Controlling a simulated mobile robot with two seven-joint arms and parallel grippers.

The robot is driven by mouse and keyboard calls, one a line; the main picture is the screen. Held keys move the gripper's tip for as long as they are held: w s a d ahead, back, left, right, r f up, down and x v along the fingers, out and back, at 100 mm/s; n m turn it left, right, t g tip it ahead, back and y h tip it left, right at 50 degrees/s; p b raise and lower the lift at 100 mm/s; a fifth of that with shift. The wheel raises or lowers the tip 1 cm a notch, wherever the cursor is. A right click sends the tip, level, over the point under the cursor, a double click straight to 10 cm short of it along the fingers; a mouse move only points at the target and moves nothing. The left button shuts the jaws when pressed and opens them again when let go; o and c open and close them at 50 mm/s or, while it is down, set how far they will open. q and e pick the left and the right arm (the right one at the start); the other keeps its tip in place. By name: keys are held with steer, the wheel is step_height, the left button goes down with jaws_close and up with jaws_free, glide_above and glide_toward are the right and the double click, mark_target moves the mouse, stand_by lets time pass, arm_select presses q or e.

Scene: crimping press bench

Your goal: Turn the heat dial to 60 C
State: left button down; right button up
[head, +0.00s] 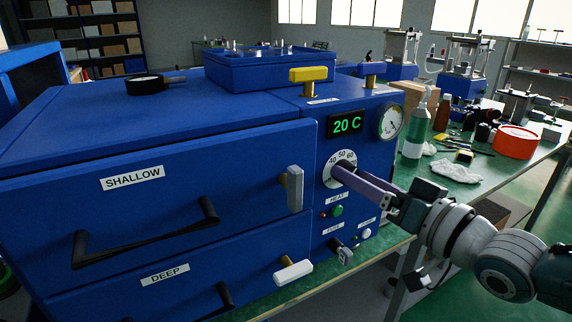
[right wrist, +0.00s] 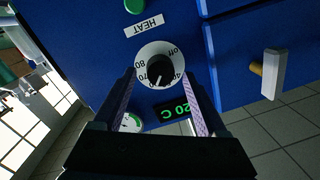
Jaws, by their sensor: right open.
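The heat dial (head: 341,159) is a white disc with a dark knob on the blue press front, below the temperature display (head: 346,125) reading 20 C. In the head view its 40, 50 and 60 marks show on top; my right gripper (head: 346,172) covers its lower right. In the right wrist view the dial (right wrist: 160,66) appears upside down, with a white pointer line on the knob toward the numbered side near 70; I cannot tell the exact mark. My right gripper (right wrist: 159,74) is open, its fingers on either side of the knob. My left gripper is not in view.
Below the dial are a green button (head: 337,211) under the HEAT label and a small lever (head: 345,256). Drawers with a grey latch (head: 295,188) and a white latch (head: 293,272) lie left. A green bottle (head: 414,135) and red container (head: 515,140) stand on the bench right.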

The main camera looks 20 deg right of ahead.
steer(key=s+d+p, duration=0.1)
steer(key=s, duration=0.8)
steer(key=shift+d+r, duration=0.2)
steer(key=s+a+f+n+g+p, duration=0.3)
steer(key=s+a+g, duration=0.2)
steer(key=a+g, duration=0.45)
steer(key=s+a+r+n+g+h+p, duration=0.1)
steer(key=s+r+g, duration=0.15)
steer(key=s, duration=0.35)
steer(key=s+a+r+n+g+h+p, duration=0.1)
steer(key=s+r+g+h, duration=0.15)
steer(key=s, duration=0.45)
step_height(320, 180, up, 37)
steer(key=p, duration=3.7)
steer(key=shift+w+a+r+t+y+p, duration=0.15)
steer(key=shift+w+t+y+p, duration=0.2)
steer(key=shift+w+y+p, duration=0.1)
steer(key=shift+s, duration=0.1)
